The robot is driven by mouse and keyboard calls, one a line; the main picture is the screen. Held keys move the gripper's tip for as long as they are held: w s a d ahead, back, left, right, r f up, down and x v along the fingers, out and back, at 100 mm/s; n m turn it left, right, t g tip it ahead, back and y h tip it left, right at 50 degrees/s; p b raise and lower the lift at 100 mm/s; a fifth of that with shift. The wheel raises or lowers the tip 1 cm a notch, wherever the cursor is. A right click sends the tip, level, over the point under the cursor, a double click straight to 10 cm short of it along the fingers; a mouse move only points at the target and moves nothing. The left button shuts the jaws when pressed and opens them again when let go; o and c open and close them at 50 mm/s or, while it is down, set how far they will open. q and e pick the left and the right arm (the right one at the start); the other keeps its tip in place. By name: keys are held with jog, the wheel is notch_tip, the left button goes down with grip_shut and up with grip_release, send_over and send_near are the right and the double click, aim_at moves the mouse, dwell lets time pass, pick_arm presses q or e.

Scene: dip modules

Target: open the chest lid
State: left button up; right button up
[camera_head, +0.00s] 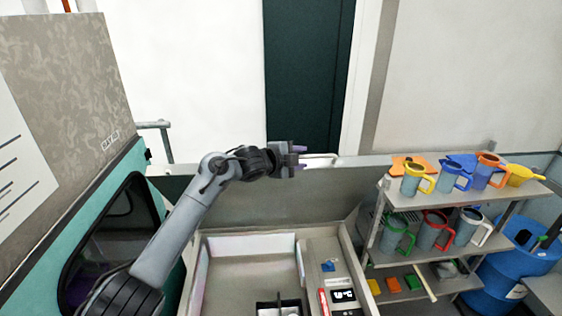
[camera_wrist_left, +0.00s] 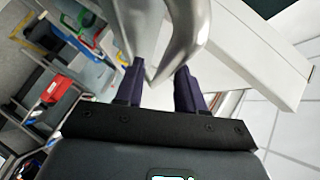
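The chest (camera_head: 250,240) stands open at the bottom middle of the head view, with its inside showing. Its lid (camera_head: 290,200) is raised at the back, with a pale handle (camera_head: 322,158) near its upper edge. My left gripper (camera_head: 301,158) is at the handle, its two purple fingertips apart. In the left wrist view the fingers (camera_wrist_left: 160,90) stand apart with a silvery handle bar (camera_wrist_left: 183,45) at and partly between their tips. I cannot tell whether they touch it. My right gripper is in neither view.
A shelf rack (camera_head: 450,245) with several colored mugs stands to the right, beside a blue barrel (camera_head: 505,270). A teal-framed machine (camera_head: 125,215) is close on the left. Small items, including a red one (camera_head: 323,301), lie in the chest.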

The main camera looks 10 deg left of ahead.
pick_arm(q)
jog(key=b+v, duration=0.3)
jog(key=v, duration=0.6)
jog(key=shift+s, duration=0.15)
jog(key=shift+r, duration=0.15)
